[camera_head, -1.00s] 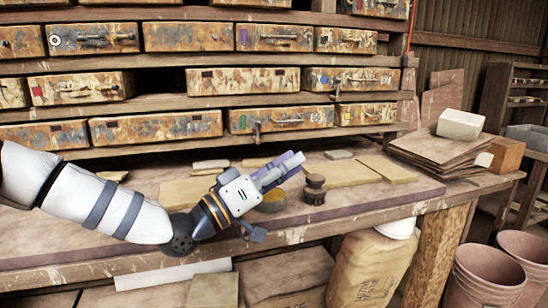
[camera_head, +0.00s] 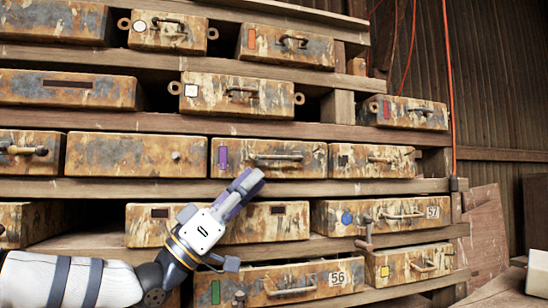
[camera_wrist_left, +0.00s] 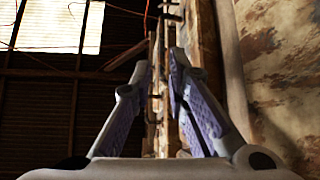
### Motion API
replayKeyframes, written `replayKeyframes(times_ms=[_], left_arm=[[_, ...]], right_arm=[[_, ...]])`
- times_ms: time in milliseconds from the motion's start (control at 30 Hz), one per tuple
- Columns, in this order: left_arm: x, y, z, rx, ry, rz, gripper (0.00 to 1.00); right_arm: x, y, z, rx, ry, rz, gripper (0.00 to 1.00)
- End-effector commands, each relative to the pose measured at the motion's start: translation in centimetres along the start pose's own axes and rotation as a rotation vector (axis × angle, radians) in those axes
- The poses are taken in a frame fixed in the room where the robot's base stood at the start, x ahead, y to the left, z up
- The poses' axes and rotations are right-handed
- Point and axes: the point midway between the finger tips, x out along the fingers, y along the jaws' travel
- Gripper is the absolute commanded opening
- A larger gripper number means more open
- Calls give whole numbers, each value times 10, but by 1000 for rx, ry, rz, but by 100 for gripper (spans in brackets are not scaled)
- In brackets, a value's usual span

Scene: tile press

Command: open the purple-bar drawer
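The purple-bar drawer (camera_head: 269,158) is a rusty, paint-worn box front with a purple bar at its left and a horizontal handle (camera_head: 276,156). It sits flush in its row, with no visible gap. My left gripper (camera_head: 248,185) is in front of the drawer stack, below and left of that handle in the head view, apart from it as far as I can tell. My right gripper is not in view.
A drawer with a black mark (camera_head: 372,160) is right of it. Below are a drawer with two dark slots (camera_head: 275,223), partly behind my gripper, and a blue-dot drawer (camera_head: 385,214). A latch (camera_head: 366,230) sticks out there. Wooden shelf boards (camera_head: 130,188) separate the rows.

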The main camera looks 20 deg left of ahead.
Motion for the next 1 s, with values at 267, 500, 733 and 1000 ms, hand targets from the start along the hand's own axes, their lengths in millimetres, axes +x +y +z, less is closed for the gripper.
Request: replayKeyframes(times_ms=[267, 500, 733, 1000], left_arm=[[61, 1, 0, 1, -1, 1, 15], [74, 0, 0, -1, -1, -1, 15], [74, 0, 0, -1, -1, -1, 0], [74, 0, 1, -1, -1, 0, 0]], right_arm=[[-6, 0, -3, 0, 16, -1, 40], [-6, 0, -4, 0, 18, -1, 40], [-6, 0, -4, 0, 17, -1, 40], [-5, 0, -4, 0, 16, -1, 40]])
